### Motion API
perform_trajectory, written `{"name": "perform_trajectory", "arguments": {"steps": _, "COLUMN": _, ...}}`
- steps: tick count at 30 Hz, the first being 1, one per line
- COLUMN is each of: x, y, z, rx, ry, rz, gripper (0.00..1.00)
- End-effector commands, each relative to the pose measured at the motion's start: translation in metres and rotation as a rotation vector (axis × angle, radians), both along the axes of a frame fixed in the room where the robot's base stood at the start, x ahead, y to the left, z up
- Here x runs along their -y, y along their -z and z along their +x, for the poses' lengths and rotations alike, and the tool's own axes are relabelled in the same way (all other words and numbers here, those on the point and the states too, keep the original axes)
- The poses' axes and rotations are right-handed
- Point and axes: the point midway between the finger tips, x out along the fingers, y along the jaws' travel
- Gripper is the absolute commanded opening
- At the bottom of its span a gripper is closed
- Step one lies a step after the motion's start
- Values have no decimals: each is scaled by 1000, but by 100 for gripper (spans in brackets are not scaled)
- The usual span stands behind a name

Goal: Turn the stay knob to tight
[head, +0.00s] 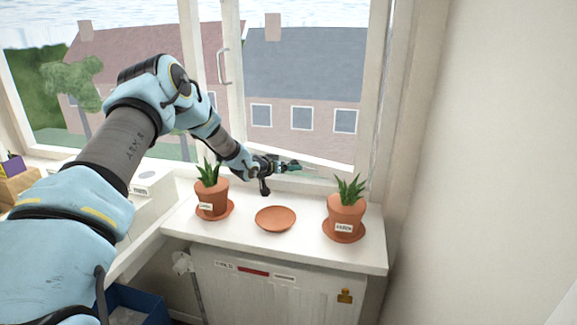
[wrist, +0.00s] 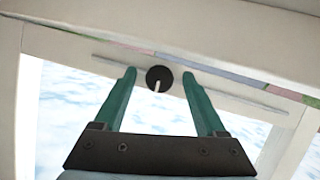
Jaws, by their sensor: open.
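The stay knob (wrist: 160,77) shows in the wrist view as a round black knob with a white pointer line running from its middle toward the bottom of the picture. It sits by a pale stay bar (wrist: 115,53) along the window frame. My gripper (wrist: 162,75) is open, with one green finger on each side of the knob and a visible gap on both sides. Whether the fingertips reach its depth I cannot tell. In the head view my gripper (head: 297,167) is at the bottom of the window; I cannot make out the knob there.
A strip with grey, pink and green parts (wrist: 228,75) runs along the frame. Below my gripper, the white sill (head: 290,244) holds a left potted plant (head: 211,196), an empty terracotta saucer (head: 276,219) and a right potted plant (head: 346,212). A wall (head: 485,160) stands at the right.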

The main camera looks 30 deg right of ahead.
Motion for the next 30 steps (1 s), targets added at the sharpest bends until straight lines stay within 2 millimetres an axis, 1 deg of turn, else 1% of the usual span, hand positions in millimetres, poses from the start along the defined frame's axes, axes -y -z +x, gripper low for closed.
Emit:
{"name": "perform_trajectory", "arguments": {"steps": 8, "x": 2, "y": 1, "z": 1, "rx": 0, "ry": 0, "rz": 0, "gripper": 73}}
{"name": "perform_trajectory", "arguments": {"steps": 9, "x": 2, "y": 1, "z": 1, "rx": 0, "ry": 0, "rz": 0, "gripper": 72}}
{"name": "perform_trajectory", "arguments": {"steps": 27, "x": 1, "y": 1, "z": 1, "rx": 0, "ry": 0, "rz": -1, "gripper": 5}}
{"name": "perform_trajectory", "arguments": {"steps": 28, "x": 1, "y": 1, "z": 1, "rx": 0, "ry": 0, "rz": -1, "gripper": 1}}
{"name": "perform_trajectory", "arguments": {"steps": 30, "x": 1, "y": 1, "z": 1, "rx": 0, "ry": 0, "rz": -1, "gripper": 0}}
